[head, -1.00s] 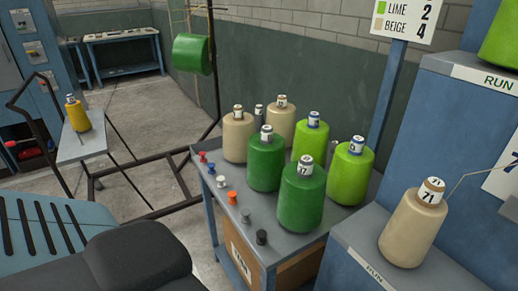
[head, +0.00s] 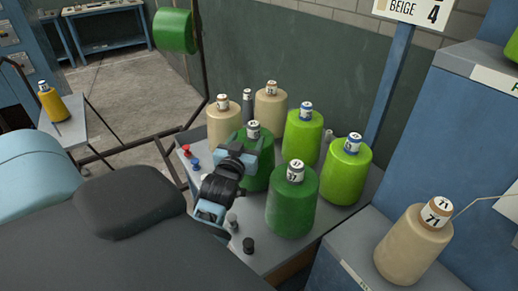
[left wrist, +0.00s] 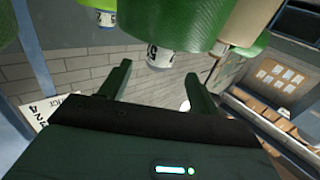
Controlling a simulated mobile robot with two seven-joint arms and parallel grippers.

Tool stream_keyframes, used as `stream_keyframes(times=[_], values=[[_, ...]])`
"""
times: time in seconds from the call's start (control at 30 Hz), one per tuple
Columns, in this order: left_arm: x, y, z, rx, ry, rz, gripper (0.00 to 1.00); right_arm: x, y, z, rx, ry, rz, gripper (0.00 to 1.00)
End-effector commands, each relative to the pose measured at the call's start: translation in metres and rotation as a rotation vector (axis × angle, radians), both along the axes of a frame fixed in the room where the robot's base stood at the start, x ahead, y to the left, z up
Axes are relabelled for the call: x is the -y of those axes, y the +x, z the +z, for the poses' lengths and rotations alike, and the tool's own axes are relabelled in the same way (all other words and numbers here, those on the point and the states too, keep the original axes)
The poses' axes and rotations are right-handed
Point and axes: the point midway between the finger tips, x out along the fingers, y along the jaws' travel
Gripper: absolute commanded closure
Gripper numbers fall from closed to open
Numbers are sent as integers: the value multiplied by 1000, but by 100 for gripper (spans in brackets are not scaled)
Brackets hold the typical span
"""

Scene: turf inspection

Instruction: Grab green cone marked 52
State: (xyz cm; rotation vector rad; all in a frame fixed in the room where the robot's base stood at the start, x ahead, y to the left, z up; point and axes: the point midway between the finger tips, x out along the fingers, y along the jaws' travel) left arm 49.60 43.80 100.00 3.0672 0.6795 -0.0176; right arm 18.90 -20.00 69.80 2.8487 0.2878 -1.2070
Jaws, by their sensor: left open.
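Two dark green cones stand on the grey table. The rear one (head: 262,177) is partly hidden behind my left gripper (head: 241,156); its label is too small to read in the head view. The front dark green cone (head: 292,205) has a label that seems to end in 7. My left gripper is at the rear cone's near left side, high up by its label. In the left wrist view, the open fingers (left wrist: 160,80) point toward a green cone (left wrist: 165,22) with a white label, apart from it and with nothing between them. The label's number is not clear.
Two lime cones (head: 302,136) (head: 346,171) and two beige cones (head: 223,124) (head: 270,105) crowd the same table (head: 345,212). Small pegs (head: 248,246) line its left edge. A beige cone marked 71 (head: 412,247) stands on a shelf at right.

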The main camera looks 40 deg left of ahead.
Motion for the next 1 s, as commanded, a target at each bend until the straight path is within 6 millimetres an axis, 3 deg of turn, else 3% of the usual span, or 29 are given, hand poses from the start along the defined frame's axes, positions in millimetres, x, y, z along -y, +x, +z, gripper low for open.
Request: stream_keyframes(times=[0.37, 0.6, 0.87, 1.0], values=[[-3, 3, 2, 9, 1, 3, 38, 1, -9, -4, -19, -3, 1, 100], [-12, 23, 3, 12, 2, 3, 38, 2, -9, -3, -17, -7, 6, 100], [-15, 30, 2, 10, 2, 3, 38, 2, -4, 0, -5, -7, 5, 100], [-22, 46, 3, 12, 2, 3, 38, 2, 0, 4, 4, -6, 4, 100]])
